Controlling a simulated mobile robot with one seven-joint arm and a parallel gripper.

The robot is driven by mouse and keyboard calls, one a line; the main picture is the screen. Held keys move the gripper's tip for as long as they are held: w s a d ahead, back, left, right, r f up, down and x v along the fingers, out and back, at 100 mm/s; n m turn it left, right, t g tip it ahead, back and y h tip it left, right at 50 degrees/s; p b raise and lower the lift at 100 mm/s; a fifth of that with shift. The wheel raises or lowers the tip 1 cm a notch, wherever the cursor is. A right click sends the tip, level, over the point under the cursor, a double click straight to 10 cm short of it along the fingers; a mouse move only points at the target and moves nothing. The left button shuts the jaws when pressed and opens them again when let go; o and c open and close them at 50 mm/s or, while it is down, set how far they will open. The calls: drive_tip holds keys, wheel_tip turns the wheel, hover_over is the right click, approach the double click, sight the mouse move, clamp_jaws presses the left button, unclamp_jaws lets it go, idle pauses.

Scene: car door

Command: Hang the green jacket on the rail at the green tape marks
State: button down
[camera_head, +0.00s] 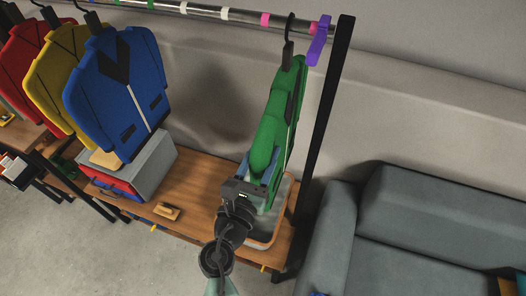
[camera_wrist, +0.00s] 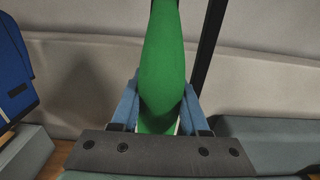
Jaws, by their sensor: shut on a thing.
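The green jacket (camera_head: 277,122) is upright on a black hanger (camera_head: 288,54), seen nearly edge-on. Its hook reaches the rail (camera_head: 205,12) near the right end, between a pink mark and a purple clip; I cannot tell whether the rail bears it. My gripper (camera_head: 258,172) is shut on the lower part of the jacket. In the wrist view, the fingers of my gripper (camera_wrist: 162,94) close on both sides of the green jacket (camera_wrist: 163,60).
Blue (camera_head: 118,92), yellow (camera_head: 60,80) and red (camera_head: 22,55) jackets hang at the left. A purple clip (camera_head: 318,42) and black post (camera_head: 328,115) stand right of the green jacket. A bench (camera_head: 190,190) holds a grey box (camera_head: 140,165) and a tray (camera_head: 286,205). A sofa (camera_head: 420,220) is right.

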drive_tip(key=shift+c, duration=1.6)
unclamp_jaws()
drive_tip(key=shift+r, duration=0.1)
drive_tip(key=shift+f, duration=0.2)
drive_tip(key=b+v, duration=0.3)
drive_tip(key=v, duration=1)
drive_tip(key=shift+r, duration=0.2)
